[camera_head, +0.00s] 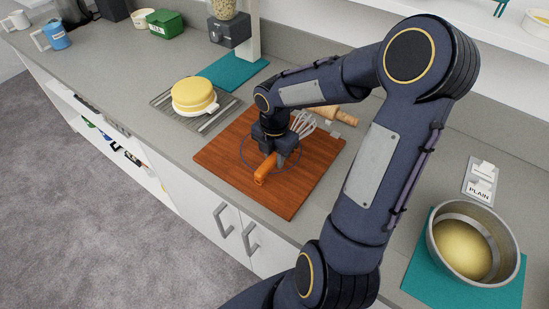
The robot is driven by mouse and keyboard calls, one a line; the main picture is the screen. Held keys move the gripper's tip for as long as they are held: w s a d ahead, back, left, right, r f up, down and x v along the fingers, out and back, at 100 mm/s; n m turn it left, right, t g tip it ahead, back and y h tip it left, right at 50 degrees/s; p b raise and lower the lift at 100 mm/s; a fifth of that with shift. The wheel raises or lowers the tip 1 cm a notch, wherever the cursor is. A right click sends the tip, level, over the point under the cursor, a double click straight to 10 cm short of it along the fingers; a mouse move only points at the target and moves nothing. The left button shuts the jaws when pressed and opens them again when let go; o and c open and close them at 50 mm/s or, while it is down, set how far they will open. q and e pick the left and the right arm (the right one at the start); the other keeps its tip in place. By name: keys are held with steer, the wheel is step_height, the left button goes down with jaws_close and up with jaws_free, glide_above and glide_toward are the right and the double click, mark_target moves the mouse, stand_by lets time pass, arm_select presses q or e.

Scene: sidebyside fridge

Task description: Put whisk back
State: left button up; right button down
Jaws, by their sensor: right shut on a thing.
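The whisk has an orange handle (264,170) and grey wire loops (303,124). My right gripper (277,155) reaches down over the brown wooden board (222,154) and is shut on the whisk, around its handle. The handle's end points toward the counter's front edge and the wire loops point toward the back. I cannot tell whether the whisk touches the board. My left gripper is out of view.
A yellow cake (194,93) sits on a wire rack left of the board. A rolling pin (335,114) lies behind. A metal bowl (434,246) with dough stands on a teal mat (421,279) at right, near a "PLAIN" sign (480,181). Counter between board and mat is largely clear.

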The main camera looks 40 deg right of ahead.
steer(key=shift+f, duration=0.7)
steer(key=c, duration=1.2)
jaws_free()
steer(key=shift+f, duration=0.2)
step_height(320, 180, up, 7)
steer(key=shift+w+a+r+b, duration=0.1)
steer(key=shift+r+b, duration=0.05)
steer(key=shift+b, duration=0.4)
steer(key=shift+r, duration=0.3)
steer(key=s+a+r+m+t+y, duration=0.2)
steer(key=s+a+m, duration=0.4)
steer(key=m, duration=0.5)
steer(key=s+a+r+m+t+y, duration=0.1)
steer(key=s+a+m, duration=0.5)
steer(key=m, duration=0.6)
steer(key=s+r+t, duration=0.1)
steer(key=s+t, duration=0.1)
steer(key=shift+s+t+y, duration=0.3)
steer(key=shift+y, duration=0.1)
